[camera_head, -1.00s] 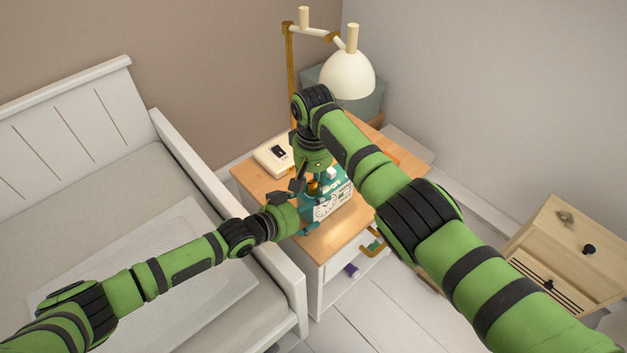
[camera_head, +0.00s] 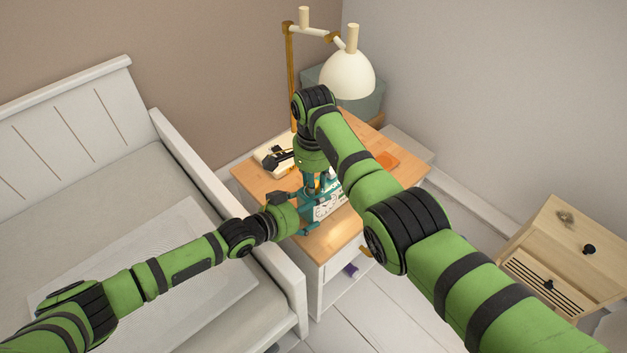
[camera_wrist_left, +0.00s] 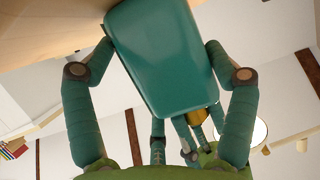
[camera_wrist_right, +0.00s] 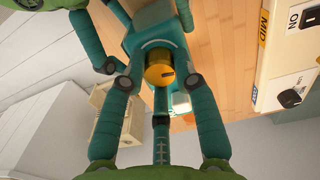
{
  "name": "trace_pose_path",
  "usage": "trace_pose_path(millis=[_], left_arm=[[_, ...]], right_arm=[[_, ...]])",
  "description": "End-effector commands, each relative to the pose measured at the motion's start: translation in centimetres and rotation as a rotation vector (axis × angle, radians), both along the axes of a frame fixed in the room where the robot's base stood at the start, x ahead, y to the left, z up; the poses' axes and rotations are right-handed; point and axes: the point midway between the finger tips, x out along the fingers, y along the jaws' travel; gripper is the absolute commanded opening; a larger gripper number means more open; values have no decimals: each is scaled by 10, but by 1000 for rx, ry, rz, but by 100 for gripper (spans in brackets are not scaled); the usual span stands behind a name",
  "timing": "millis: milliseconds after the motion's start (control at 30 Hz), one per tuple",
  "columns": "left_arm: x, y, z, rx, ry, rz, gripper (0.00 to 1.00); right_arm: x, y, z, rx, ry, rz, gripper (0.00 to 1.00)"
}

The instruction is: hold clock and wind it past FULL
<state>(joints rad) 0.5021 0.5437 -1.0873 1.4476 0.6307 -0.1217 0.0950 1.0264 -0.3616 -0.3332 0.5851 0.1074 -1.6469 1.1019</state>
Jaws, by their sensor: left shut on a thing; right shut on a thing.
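The clock (camera_head: 325,205) is a teal box with a pale face, upright near the nightstand's front edge. My left gripper (camera_head: 309,217) is shut on its body. In the left wrist view, a plain teal side of the clock (camera_wrist_left: 165,55) lies between the fingers. The round yellow winding knob (camera_wrist_right: 158,70), with a dark mark, shows in the right wrist view. My right gripper (camera_head: 319,184) points down over the clock and is shut on the knob. The arms hide much of the clock in the head view, and I cannot read any FULL mark.
A white box with a switch (camera_wrist_right: 290,98), lettered ON and MID, lies close beside the clock. A lamp (camera_head: 347,75) hangs over the back of the wooden nightstand (camera_head: 335,243). An orange flat thing (camera_head: 387,160) lies at right. A bed (camera_head: 180,245) borders the left.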

Motion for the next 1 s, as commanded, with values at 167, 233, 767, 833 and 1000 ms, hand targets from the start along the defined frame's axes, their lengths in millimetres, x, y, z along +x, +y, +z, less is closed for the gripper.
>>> trace_pose_path(millis=[167, 233, 767, 833, 1000], left_arm=[[-3, -5, -1, -4, 2, -8, 34], [-3, -5, -1, -4, 2, -8, 34], [-4, -5, -1, -4, 3, -9, 34], [-4, -5, -1, -4, 3, -9, 34], [-3, -4, -1, -4, 2, -8, 34]], right_arm=[[0, 5, 2, 14, -5, -81, 0], [0, 5, 2, 14, -5, -104, 0], [0, 5, 2, 15, -5, -146, 0], [0, 6, 2, 15, -5, -145, 0], [0, 5, 2, 11, -4, -146, 54]])
